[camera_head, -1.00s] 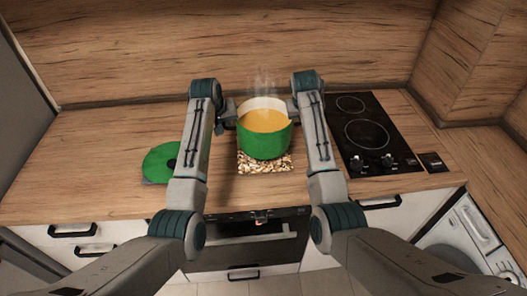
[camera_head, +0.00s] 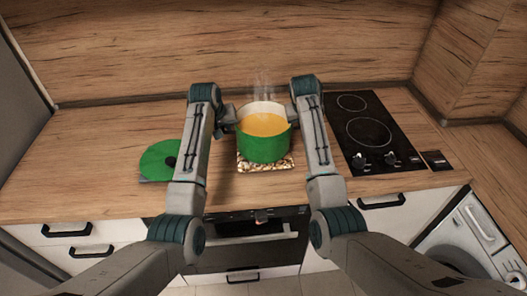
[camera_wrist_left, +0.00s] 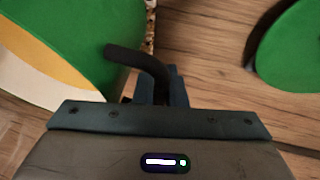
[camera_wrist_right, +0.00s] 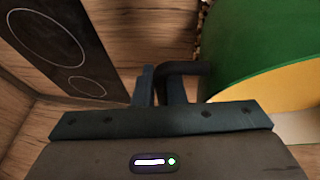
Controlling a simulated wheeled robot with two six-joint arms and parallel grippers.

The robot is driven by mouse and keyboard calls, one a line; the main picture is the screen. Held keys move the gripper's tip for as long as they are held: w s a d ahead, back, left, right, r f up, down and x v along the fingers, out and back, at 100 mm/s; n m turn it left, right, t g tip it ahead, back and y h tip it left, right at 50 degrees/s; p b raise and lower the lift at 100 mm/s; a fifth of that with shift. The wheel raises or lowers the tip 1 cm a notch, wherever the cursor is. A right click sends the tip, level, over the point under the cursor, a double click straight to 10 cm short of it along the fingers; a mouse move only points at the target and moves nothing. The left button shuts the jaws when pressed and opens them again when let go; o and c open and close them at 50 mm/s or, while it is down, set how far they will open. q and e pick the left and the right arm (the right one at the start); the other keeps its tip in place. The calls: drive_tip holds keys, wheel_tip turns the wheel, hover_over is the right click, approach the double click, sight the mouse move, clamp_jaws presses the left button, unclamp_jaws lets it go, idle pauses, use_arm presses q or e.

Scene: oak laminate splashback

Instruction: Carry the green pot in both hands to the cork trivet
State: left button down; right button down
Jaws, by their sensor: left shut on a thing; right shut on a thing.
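The green pot (camera_head: 264,146), steaming and full of yellow-orange soup, is upright at the middle of the counter. It is over the speckled cork trivet (camera_head: 265,167), whose front strip shows below it. I cannot tell whether the pot touches the trivet. My left gripper (camera_head: 229,114) is shut on the pot's left dark handle, which shows in the left wrist view (camera_wrist_left: 135,58). My right gripper (camera_head: 292,113) is shut on the right handle, seen in the right wrist view (camera_wrist_right: 182,68). The fingertips are partly hidden in the head view.
A green lid (camera_head: 157,158) with a dark knob lies on the counter to the left. A black hob (camera_head: 370,130) with knobs is to the right. The wooden splashback (camera_head: 230,50) stands behind. An oven (camera_head: 240,242) and drawers are below the counter's front edge.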

use_arm(q)
drive_tip(key=shift+w+f+b, duration=0.1)
drive_tip(key=shift+f+b, duration=0.5)
drive_tip(key=shift+b, duration=0.1)
use_arm(e)
drive_tip(key=shift+w+f, duration=0.1)
drive_tip(key=shift+f, duration=0.5)
use_arm(q)
drive_tip(key=c, duration=1.8)
unclamp_jaws()
drive_tip(key=shift+f, duration=0.2)
drive_tip(key=shift+c, duration=0.2)
use_arm(e)
drive_tip(key=c, duration=1.8)
unclamp_jaws()
drive_tip(key=shift+f, duration=0.2)
drive_tip(key=shift+c, duration=0.2)
use_arm(q)
drive_tip(key=o, duration=0.3)
drive_tip(key=shift+s+r, duration=0.1)
drive_tip(key=shift+s, duration=0.1)
use_arm(e)
drive_tip(key=o, duration=0.3)
drive_tip(key=shift+s+r, duration=0.1)
drive_tip(key=shift+s, duration=0.1)
drive_tip(key=shift+o, duration=0.2)
drive_tip(key=shift+s+r, duration=0.2)
use_arm(q)
drive_tip(key=shift+o, duration=0.2)
drive_tip(key=shift+s+r, duration=0.2)
